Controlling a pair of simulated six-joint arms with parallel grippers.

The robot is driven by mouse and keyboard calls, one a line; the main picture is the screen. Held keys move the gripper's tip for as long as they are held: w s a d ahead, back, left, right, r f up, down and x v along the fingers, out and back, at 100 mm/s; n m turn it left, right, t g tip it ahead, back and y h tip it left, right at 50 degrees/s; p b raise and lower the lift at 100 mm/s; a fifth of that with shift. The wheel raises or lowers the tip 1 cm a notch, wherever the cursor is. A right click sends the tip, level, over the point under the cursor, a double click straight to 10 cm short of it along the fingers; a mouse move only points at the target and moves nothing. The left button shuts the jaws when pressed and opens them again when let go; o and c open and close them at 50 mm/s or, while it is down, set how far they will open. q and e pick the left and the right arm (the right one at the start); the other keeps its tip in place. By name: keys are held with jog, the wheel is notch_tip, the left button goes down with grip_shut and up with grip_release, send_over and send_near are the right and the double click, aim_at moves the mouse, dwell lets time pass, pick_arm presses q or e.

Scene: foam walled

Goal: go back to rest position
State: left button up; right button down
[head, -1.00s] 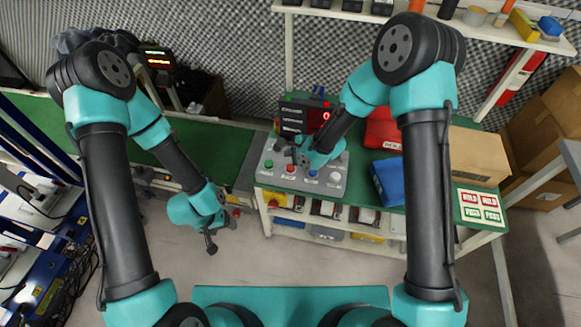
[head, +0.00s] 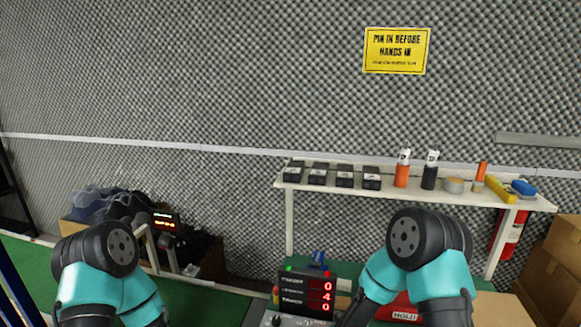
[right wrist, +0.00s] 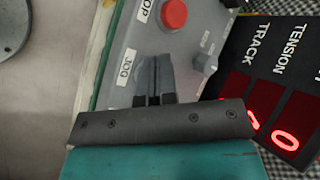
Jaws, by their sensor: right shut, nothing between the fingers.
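In the right wrist view my right gripper (right wrist: 152,80) is shut, its two dark fingers together with nothing between them. It is over a grey control panel (right wrist: 196,22), near a label that reads JOG and a red button (right wrist: 174,13). I cannot tell whether the fingertips touch the panel. In the head view only the upper parts of my two arms show, at the bottom left and bottom right. Both grippers are below that view, so my left gripper is hidden.
A black display (head: 306,291) with red digits stands at the bottom middle, close to my right arm; it also shows in the right wrist view (right wrist: 272,95). A white shelf (head: 400,193) holds small boxes and bottles. A yellow sign (head: 397,50) hangs on the foam wall.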

jog(key=s+d+f+n+g+h, duration=0.1)
jog(key=s+d+f+n, duration=0.2)
jog(key=s+d+n, duration=0.2)
jog(key=s+d+f+n+g+h, duration=0.1)
jog(key=s+d+n, duration=0.4)
jog(key=s+d, duration=0.5)
jog(key=s+f+g, duration=0.1)
jog(key=s+f, duration=0.1)
jog(key=s, duration=0.2)
jog(key=shift+d+h, duration=0.35)
jog(key=shift+h, duration=0.05)
